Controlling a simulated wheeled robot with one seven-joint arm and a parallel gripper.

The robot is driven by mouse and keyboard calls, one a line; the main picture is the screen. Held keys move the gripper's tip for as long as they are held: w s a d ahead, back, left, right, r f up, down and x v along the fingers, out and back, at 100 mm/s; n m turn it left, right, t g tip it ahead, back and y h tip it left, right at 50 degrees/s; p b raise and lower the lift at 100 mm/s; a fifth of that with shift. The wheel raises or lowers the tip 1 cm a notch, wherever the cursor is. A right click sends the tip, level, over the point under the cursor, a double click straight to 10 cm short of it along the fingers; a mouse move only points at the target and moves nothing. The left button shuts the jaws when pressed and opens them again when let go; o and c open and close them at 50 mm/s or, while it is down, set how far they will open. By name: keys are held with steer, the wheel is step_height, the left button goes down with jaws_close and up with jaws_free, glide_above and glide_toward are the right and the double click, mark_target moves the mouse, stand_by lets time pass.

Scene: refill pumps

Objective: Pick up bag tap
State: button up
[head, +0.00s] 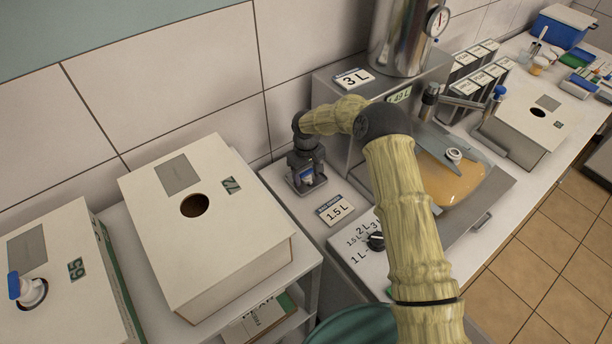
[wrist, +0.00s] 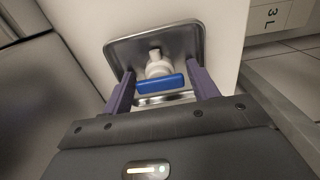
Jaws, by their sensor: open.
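The bag tap is white with a blue bar handle (wrist: 161,83); in the wrist view it sits on a small shiny metal dish (wrist: 195,40) on the white counter. My gripper (wrist: 161,75) is open, with one purple finger on each side of the tap and visible gaps between. Most of the dish is hidden there.
A cream box with a round hole (head: 195,206) stands left of my gripper; another box (head: 60,270) with a blue-handled tap is at far left. A 1.5 L label (head: 335,210) lies in front. The steel 3 L unit (head: 345,95) is close on the right, with an orange-filled bag (head: 450,180) beyond.

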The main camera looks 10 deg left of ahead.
mark_target(306, 172)
steer(key=c, duration=0.7)
steer(key=shift+c, duration=0.2)
steer(key=shift+r, duration=0.1)
step_height(306, 172, up, 10)
steer(key=b, duration=0.3)
